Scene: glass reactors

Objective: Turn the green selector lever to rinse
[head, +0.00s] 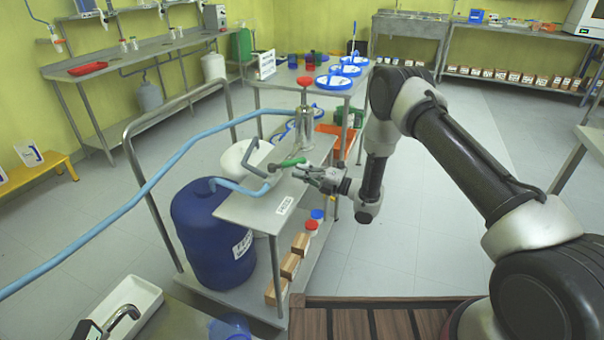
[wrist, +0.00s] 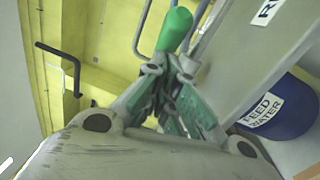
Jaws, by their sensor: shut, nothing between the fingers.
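The green selector lever (head: 290,162) is on the cart's top beside the metal valve column with a red knob (head: 305,83). In the wrist view the lever's green grip (wrist: 175,30) shows just beyond my fingertips. My gripper (head: 303,173) is shut and empty, close beside the lever on its right. In the wrist view my gripper (wrist: 172,70) has its fingers together; I cannot tell whether they touch the lever. A white label beginning "RI" (wrist: 268,12) shows at the upper right of the wrist view. The lever's base is partly hidden.
Wooden blocks (head: 290,264) sit on the lower shelf. Floor right of the cart is clear.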

